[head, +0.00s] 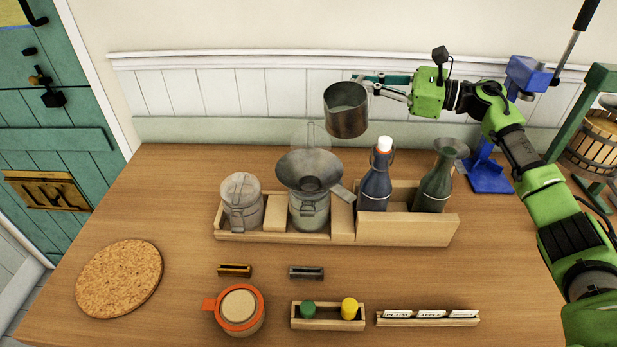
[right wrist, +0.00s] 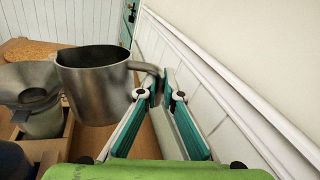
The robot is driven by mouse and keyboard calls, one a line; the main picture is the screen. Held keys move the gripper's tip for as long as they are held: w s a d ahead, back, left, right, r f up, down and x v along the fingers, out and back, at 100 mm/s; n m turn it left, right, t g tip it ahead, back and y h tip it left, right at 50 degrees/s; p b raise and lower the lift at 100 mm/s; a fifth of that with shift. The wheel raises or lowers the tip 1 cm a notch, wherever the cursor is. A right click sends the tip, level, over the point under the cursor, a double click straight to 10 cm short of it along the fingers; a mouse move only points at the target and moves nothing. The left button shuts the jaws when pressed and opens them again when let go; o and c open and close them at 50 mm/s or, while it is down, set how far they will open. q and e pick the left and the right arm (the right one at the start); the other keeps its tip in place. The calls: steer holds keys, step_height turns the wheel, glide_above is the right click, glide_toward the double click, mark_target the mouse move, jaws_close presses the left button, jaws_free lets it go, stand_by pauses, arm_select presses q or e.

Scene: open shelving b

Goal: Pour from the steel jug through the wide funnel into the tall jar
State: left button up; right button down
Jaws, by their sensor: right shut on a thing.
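The steel jug (head: 347,112) is held in the air above and a little right of the wide funnel (head: 311,172). My right gripper (head: 376,82) is shut on the jug's handle; the right wrist view shows the jug (right wrist: 95,88) beyond the gripper (right wrist: 155,90). The funnel sits in the mouth of the tall jar (head: 309,212), which stands in the wooden rack; the right wrist view also shows the funnel (right wrist: 30,82). The jar's mouth is hidden under the funnel. My left gripper is not in view.
The wooden rack (head: 405,232) also holds a clamp-lid jar (head: 241,202), a dark blue bottle (head: 376,183) and a green bottle (head: 435,184) with a small funnel. An orange-ringed jar (head: 238,310), a cork mat (head: 119,279) and small trays lie in front. The wall is close behind.

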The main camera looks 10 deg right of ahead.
step_height(320, 180, down, 7)
steer(key=w+d+m+b, duration=0.1)
steer(key=m+b, duration=0.1)
steer(key=b, duration=0.3)
steer(key=shift+w+d+r+m+y, duration=0.15)
steer(key=shift+w+d+m+y, duration=0.1)
steer(key=shift+d+m+y, duration=0.05)
